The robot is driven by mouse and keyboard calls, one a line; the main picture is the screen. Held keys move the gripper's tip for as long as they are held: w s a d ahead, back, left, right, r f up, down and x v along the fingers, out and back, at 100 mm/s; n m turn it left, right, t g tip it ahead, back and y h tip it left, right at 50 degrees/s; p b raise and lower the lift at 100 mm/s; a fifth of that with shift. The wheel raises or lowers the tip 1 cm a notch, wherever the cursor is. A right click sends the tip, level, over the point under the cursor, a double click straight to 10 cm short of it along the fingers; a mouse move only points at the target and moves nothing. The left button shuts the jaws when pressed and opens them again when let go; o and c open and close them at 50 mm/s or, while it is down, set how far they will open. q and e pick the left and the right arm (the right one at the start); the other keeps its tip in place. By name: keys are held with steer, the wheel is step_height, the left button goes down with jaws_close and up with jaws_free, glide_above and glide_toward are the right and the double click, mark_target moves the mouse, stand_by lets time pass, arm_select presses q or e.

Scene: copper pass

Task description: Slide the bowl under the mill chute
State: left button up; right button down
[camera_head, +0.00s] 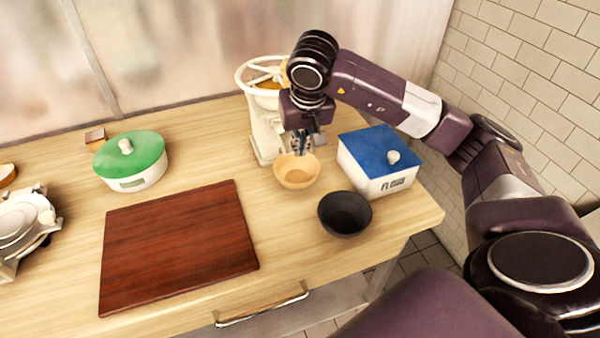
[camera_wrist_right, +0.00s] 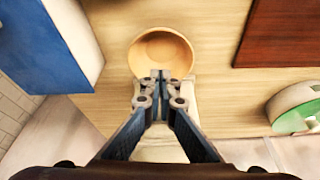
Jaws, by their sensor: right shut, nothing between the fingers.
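A cream mill (camera_head: 262,125) with a round hopper stands at the back of the wooden counter. My right arm and gripper cover its front, so I cannot make out its chute. A tan bowl (camera_head: 297,178) sits upright on the counter just in front of the mill base; it also shows in the right wrist view (camera_wrist_right: 160,38). My right gripper (camera_head: 302,151) is shut and empty, pointing down at the bowl's mill-side rim. In the right wrist view its fingertips (camera_wrist_right: 160,76) overlap that rim; I cannot tell whether they touch it. My left gripper is not in view.
A black bowl (camera_head: 345,222) stands near the front right edge. A blue-lidded box (camera_head: 364,183) is right of the tan bowl. A dark red board (camera_head: 180,245), a green-lidded pot (camera_head: 138,182) and a scale-like device (camera_head: 22,232) are left. Bare counter lies between board and tan bowl.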

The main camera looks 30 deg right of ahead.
mark_target(301, 187)
steer(key=p+x, duration=0.2)
steer(key=x, duration=0.7)
steer(key=shift+a, duration=0.1)
steer(key=s+p, duration=0.1)
steer(key=s+a+p, duration=0.1)
steer(key=s, duration=0.1)
steer(key=shift+r, duration=0.2)
steer(key=shift+s+a, duration=0.2)
steer(key=shift+s, duration=0.25)
steer(key=shift+f, duration=0.15)
steer(key=shift+w, duration=0.1)
